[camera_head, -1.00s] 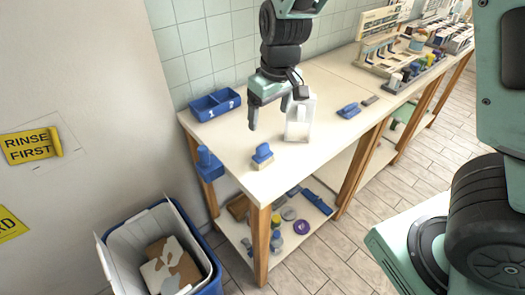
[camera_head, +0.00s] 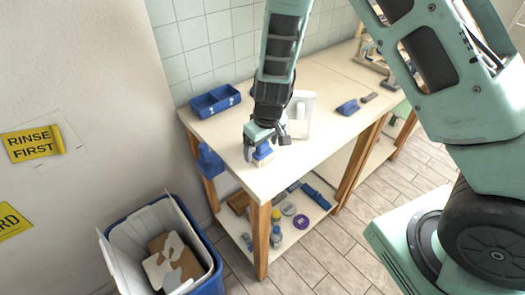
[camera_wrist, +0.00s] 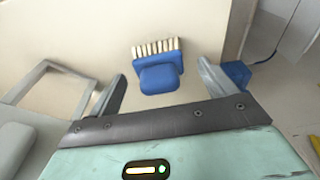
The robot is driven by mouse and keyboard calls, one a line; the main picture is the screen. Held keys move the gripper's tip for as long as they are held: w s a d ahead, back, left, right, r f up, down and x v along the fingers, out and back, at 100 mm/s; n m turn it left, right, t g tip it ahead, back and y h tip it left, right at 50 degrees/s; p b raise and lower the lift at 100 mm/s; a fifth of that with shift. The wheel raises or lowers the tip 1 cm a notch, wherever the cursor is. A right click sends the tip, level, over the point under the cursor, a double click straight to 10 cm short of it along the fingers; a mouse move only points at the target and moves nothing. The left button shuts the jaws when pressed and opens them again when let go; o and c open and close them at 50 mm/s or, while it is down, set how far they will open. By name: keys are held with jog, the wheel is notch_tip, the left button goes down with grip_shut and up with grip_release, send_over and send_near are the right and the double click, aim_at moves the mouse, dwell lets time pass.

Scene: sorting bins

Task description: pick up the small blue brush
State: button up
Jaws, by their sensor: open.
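The small blue brush (camera_head: 264,153) sits near the front corner of the table, with a blue top and pale bristles. In the head view my gripper (camera_head: 263,142) is right over it and hides part of it. In the wrist view the brush (camera_wrist: 159,76) shows between my two open fingers, with a gap on each side. Its bristles are at the top of that picture. My gripper (camera_wrist: 161,77) is open and holds nothing. I cannot tell how much height is left between the fingertips and the brush.
A blue two-part bin (camera_head: 215,101) stands at the table's back left. A blue holder (camera_head: 210,161) is at the table's left end. A white stand (camera_head: 304,112) is close behind my gripper. Another blue brush (camera_head: 348,107) lies farther right. A lined waste bin (camera_head: 205,262) stands on the floor.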

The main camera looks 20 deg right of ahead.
jog(key=shift+w+f, duration=0.1)
jog(key=shift+f, duration=0.4)
jog(key=c, duration=1.4)
jog(key=shift+o, duration=0.2)
jog(key=shift+r, duration=0.15)
